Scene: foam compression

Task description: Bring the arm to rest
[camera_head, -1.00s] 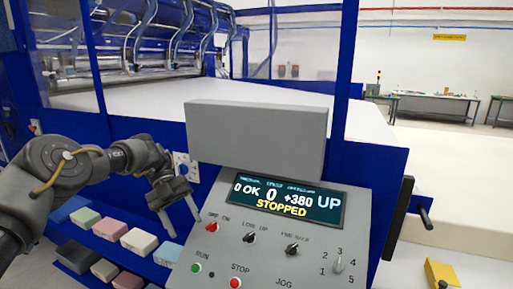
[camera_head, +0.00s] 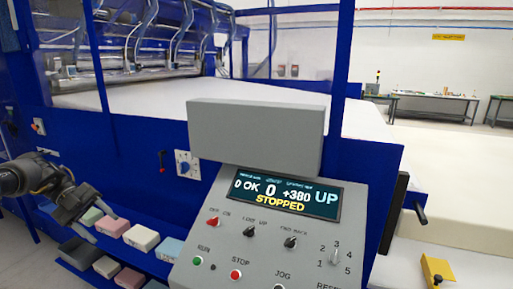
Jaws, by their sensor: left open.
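My left arm comes in at the left edge. Its gripper (camera_head: 88,222) is open and hangs tilted over the left end of the foam block shelf, with nothing seen between its fingers. The grey control panel (camera_head: 250,245) stands at the centre, well to the right of the gripper. Its display (camera_head: 285,196) reads "0 OK", "0", "+380", "UP" and "STOPPED". A blue dial (camera_head: 187,164) on a white plate sits on the blue machine frame, clear of the gripper. My right gripper is not in view.
Pink (camera_head: 112,226), cream (camera_head: 141,237) and light blue (camera_head: 169,250) foam blocks lie on the blue shelf, with more blocks below. A green block (camera_head: 92,216) is partly hidden by the gripper. The blue foam machine fills the back. Tables (camera_head: 435,105) stand far right.

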